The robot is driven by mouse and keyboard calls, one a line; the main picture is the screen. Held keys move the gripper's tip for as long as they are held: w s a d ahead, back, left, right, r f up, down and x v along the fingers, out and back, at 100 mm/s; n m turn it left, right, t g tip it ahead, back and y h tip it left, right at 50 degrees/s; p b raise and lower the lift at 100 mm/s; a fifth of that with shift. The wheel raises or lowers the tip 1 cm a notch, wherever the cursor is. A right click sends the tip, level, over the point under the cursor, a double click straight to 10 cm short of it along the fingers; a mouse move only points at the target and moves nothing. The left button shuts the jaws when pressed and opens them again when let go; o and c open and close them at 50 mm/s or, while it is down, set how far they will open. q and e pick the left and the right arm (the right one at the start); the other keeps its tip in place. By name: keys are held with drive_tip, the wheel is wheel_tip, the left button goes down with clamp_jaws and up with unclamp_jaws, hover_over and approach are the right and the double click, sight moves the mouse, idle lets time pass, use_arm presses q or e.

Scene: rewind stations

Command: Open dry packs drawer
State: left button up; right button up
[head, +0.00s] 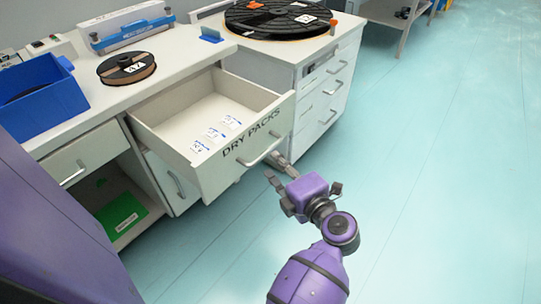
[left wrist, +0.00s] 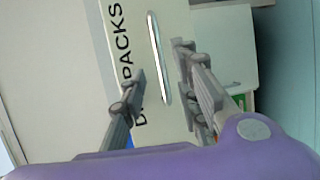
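The dry packs drawer (head: 205,175) is pulled well out of the white cabinet, with "DRY PACKS" printed on its front. Several small white packs (head: 214,134) with blue marks lie inside on its floor. A silver bar handle (head: 262,150) sits on the drawer front; it also shows in the left wrist view (left wrist: 158,58). My left gripper (head: 276,168) is just in front of the drawer front, close to the handle. In the left wrist view, its fingers (left wrist: 160,62) are apart, with the handle showing between them. I cannot tell whether they touch it. My right gripper is not in view.
A blue bin (head: 40,97), a small black reel (head: 127,68) and a large black reel (head: 278,18) stand on the counter. An open shelf below holds a green item (head: 119,214). More closed drawers (head: 318,102) are to the right. The pale blue floor (head: 440,150) is clear at right.

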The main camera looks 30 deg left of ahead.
use_arm(q)
drive_tip(key=v, duration=0.5)
drive_tip(key=shift+a, duration=0.1)
idle(0.3)
